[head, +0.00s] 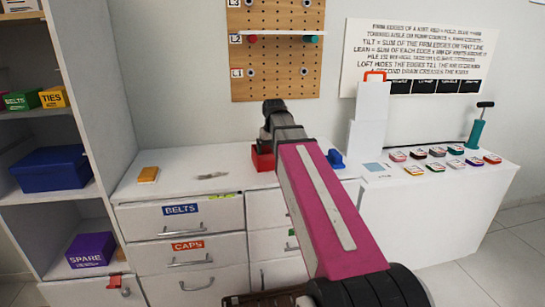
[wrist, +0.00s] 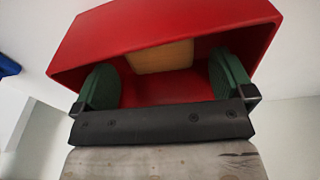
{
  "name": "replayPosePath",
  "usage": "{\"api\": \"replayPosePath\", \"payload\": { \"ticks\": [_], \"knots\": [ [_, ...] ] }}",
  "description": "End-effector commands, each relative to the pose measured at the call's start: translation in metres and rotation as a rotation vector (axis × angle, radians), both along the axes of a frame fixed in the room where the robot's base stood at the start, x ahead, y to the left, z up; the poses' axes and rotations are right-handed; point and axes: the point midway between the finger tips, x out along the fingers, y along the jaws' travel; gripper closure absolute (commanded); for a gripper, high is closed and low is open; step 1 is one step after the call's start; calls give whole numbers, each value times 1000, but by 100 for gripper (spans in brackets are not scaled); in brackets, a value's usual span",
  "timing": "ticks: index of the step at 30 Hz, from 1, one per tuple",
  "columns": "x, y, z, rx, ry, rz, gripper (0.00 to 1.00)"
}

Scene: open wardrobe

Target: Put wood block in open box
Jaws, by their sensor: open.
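The open red box (head: 262,161) stands on the white drawer unit's top, partly hidden by my arm in the head view. In the wrist view the red box (wrist: 150,25) fills the upper part, its open side facing the camera. A tan wood block (wrist: 160,57) shows inside it, against the inner wall. My gripper (wrist: 165,82) is open, its two green-padded fingers spread wide at the box's opening. The block lies beyond and between the fingers, and I see no finger touching it. In the head view my arm hides the block and fingertips.
A flat yellow-orange item (head: 148,175) and a small grey item (head: 212,176) lie left of the box. A blue object (head: 336,158) stands to its right. A pegboard (head: 276,60) hangs behind. Shelves (head: 45,140) with bins stand at left.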

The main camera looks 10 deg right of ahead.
Motion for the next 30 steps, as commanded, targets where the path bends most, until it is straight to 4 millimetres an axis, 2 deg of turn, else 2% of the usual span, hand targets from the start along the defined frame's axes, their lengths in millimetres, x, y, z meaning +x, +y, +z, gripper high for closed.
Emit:
{"api": "replayPosePath", "payload": {
  "ticks": [6, 15, 21, 30],
  "knots": [
    [-4, 0, 36, 0, -2, 0, 1],
    [-9, 0, 77, 0, -1, 0, 1],
    [-11, 0, 89, 0, 0, 0, 1],
    [-11, 0, 91, 0, 0, 0, 1]
  ]
}}
